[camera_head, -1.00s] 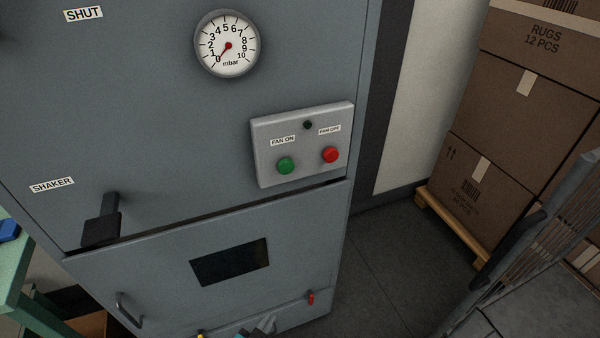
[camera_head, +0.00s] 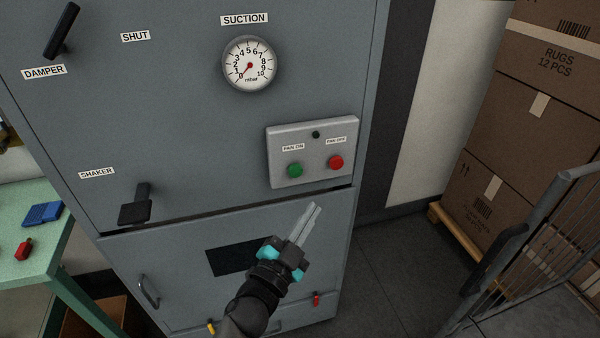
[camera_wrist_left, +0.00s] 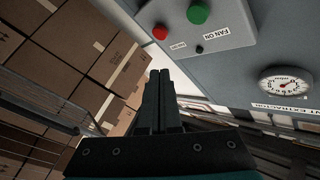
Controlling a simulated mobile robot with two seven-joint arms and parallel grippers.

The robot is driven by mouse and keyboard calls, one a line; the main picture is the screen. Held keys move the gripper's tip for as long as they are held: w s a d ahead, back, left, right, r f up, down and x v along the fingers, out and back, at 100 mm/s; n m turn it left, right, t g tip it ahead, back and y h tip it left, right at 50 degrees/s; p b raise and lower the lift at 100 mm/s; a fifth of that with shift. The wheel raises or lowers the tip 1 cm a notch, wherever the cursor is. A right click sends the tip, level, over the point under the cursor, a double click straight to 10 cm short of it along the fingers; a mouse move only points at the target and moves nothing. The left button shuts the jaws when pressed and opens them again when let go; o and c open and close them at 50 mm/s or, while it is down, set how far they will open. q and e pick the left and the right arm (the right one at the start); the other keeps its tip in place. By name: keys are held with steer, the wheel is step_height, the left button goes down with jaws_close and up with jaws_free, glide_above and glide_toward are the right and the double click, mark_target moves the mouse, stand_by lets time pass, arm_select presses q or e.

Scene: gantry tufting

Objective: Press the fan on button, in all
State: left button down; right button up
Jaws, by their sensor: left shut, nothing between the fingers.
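The green fan on button (camera_head: 295,170) sits on a grey control box (camera_head: 276,150) on the cabinet front, under its FAN ON label. The red fan off button (camera_head: 336,162) is to its right, and a small dark lamp (camera_head: 316,134) sits above between them. My left gripper (camera_head: 313,206) is shut and empty, its fingertips pointing up, below the box and apart from the buttons. The left wrist view shows the closed fingers (camera_wrist_left: 160,75), with the green button (camera_wrist_left: 198,13) and red button (camera_wrist_left: 160,33) near the top edge. My right gripper is not in view.
The suction gauge (camera_head: 250,64) reads near 0. A shaker handle (camera_head: 136,207) and a damper handle (camera_head: 62,32) stick out at left. A green table (camera_head: 50,240) stands at left; stacked cartons (camera_head: 520,110) and a wire cage (camera_head: 540,230) are at right.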

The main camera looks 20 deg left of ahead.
mark_target(302, 171)
arm_select(q)
steer(key=shift+w+a, duration=0.1)
steer(key=shift+w, duration=0.05)
steer(key=w+a+b, duration=0.1)
steer(key=w+a, duration=0.3)
steer(key=w, duration=0.3)
steer(key=shift+a, duration=0.4)
steer(key=shift+w, duration=0.1)
stand_by(1.9)
steer(key=shift+w+a, duration=0.25)
steer(key=shift+w, duration=0.05)
steer(key=shift+w+a, duration=0.3)
steer(key=shift+w, duration=0.1)
stand_by(0.9)
steer(key=shift+s, duration=0.1)
steer(key=shift+s+d, duration=0.55)
steer(key=shift+s, duration=0.15)
